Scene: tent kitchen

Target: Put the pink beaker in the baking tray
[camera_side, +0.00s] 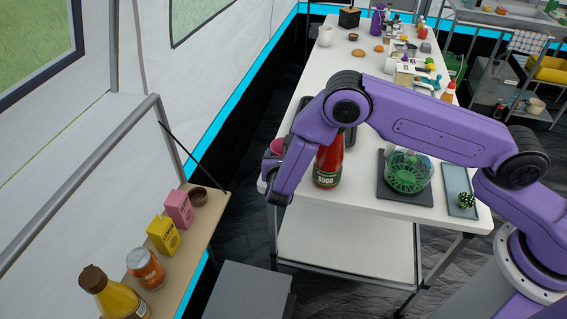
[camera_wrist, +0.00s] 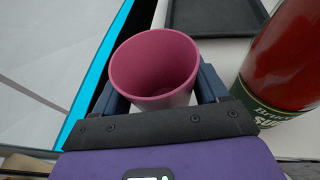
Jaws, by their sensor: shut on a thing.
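The pink beaker (camera_wrist: 155,65) is upright between the fingers of my gripper (camera_wrist: 158,92), its open mouth facing the wrist camera and its inside empty. In the side view a bit of the beaker (camera_side: 277,146) shows above my gripper (camera_side: 272,163), at the left edge of the white table. My gripper is shut on the beaker. The dark baking tray (camera_wrist: 210,14) lies flat on the table beyond the beaker in the wrist view. In the side view only parts of the tray (camera_side: 350,138) show, behind my arm and the bottle. The beaker is apart from the tray.
A red sauce bottle (camera_side: 328,165) stands on the table close to my gripper; it also fills the right of the wrist view (camera_wrist: 290,60). A side shelf (camera_side: 195,232) at left holds several packages and jars.

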